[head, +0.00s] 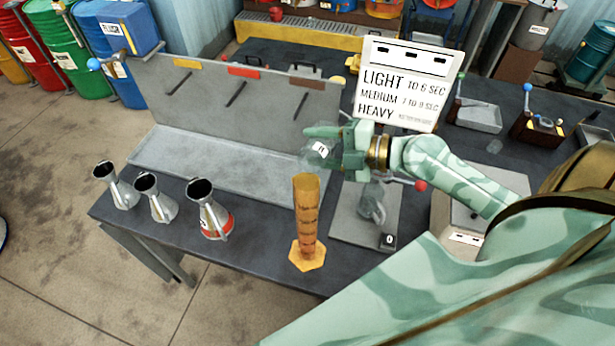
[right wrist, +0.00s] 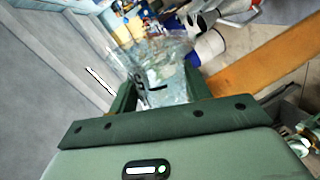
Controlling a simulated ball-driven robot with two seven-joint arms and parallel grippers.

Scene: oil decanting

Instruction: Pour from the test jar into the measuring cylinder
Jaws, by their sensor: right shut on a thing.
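My right gripper (head: 322,143) is shut on a clear glass test jar (head: 317,154). The jar is off the table, just above the measuring cylinder's mouth in the head view, and looks tilted. It also shows between the fingers in the right wrist view (right wrist: 160,80). No stream shows, and I cannot tell whether any liquid is in the jar. The tall measuring cylinder (head: 307,215) stands upright on its yellow foot and looks amber along nearly its whole height. It shows as an orange bar in the right wrist view (right wrist: 260,65). My left gripper is not in view.
Three metal oil cans (head: 209,212) stand at the table's left. Another glass vessel (head: 371,205) stands on a grey plate with a "0" tag, right of the cylinder. A grey rack (head: 232,100) and a LIGHT/MEDIUM/HEAVY sign (head: 402,85) stand behind. Bare table lies between cans and cylinder.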

